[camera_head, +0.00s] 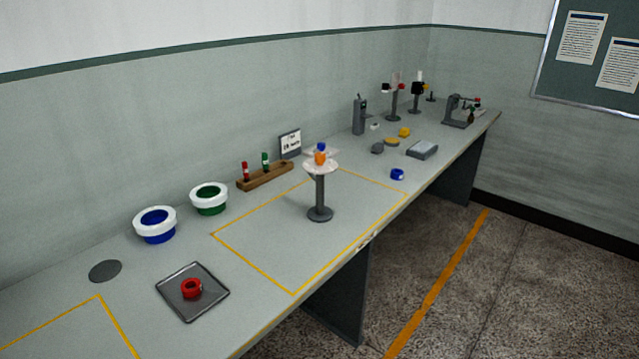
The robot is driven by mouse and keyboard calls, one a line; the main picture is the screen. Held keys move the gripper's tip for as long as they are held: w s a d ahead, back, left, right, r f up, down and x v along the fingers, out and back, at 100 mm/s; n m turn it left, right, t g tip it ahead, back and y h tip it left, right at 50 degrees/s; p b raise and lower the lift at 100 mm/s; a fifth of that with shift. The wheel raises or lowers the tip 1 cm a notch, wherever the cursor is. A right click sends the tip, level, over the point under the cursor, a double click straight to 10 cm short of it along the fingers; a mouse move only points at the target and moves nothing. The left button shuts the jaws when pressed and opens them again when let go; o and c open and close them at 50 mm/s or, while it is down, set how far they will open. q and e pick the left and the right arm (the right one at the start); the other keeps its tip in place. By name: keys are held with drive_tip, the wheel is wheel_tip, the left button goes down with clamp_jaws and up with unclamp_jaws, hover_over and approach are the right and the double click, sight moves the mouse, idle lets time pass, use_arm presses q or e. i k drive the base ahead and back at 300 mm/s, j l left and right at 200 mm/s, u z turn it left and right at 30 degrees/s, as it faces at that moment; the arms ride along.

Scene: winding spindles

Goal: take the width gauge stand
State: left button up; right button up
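No label shows which thing is the width gauge stand. A dark grey stand (320,196) with a round base is upright inside the yellow-outlined area in the middle of the bench. It carries a pale disc with a small orange and blue piece (320,153) on top. Two more upright stands are far back: one with black and red parts (394,107), one with black and yellow parts (416,100). A grey bracket-like device (458,112) sits at the far right end of the bench. Neither of my grippers is in view.
The long grey bench (240,315) runs along the wall. Open floor lies right.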

sight(320, 213)
drive_tip(key=i+l+u, duration=0.2)
drive_tip(key=l+u, duration=0.15)
drive_tip(key=i+l+u, duration=0.1)
drive_tip(key=l+u, duration=0.2)
drive_tip(key=l, duration=0.3)
drive_tip(key=i+l+u, duration=0.1)
drive_tip(key=l+u, duration=0.25)
drive_tip(key=l, duration=0.2)
